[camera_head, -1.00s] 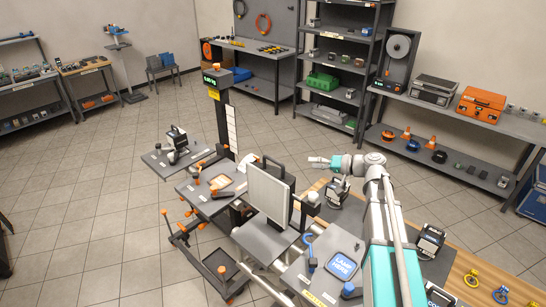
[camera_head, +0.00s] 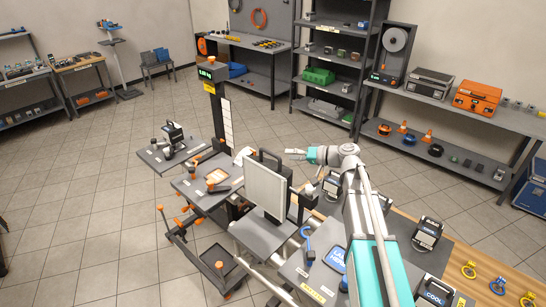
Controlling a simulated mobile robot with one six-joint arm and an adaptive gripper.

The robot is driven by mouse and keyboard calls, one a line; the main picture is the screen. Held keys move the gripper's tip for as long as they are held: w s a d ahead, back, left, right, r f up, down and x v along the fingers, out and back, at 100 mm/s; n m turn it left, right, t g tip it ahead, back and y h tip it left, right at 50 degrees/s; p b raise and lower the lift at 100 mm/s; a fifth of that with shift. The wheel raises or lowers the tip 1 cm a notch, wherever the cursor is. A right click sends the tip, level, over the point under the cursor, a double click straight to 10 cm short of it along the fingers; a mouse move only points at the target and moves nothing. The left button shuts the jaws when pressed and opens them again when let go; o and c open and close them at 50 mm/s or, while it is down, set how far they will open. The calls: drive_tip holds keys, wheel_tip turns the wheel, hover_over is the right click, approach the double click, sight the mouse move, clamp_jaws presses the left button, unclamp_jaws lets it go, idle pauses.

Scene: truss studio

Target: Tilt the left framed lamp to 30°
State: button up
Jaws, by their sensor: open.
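A small black framed lamp (camera_head: 173,137) stands on a grey shelf (camera_head: 150,160) at the left of the central stand; its exact tilt is too small to read. A large pale panel in a black frame with a top handle (camera_head: 265,188) stands nearly upright near the middle. My gripper (camera_head: 293,154) is open and empty, pointing left. It appears above and right of the panel's top edge, well to the right of the small lamp. Another small dark framed unit (camera_head: 333,188) sits below my arm, partly hidden.
A dark post with a green display (camera_head: 208,76) rises between the small lamp and the panel. A blue-marked plate (camera_head: 337,258) and more dark lamp units (camera_head: 428,233) lie on the near right bench. Open tiled floor (camera_head: 80,200) is at left.

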sight(272, 153)
drive_tip(key=b+x, duration=0.1)
drive_tip(key=x, duration=0.6)
drive_tip(key=shift+w+a+f, duration=0.1)
drive_tip(key=shift+a, duration=0.2)
clamp_jaws()
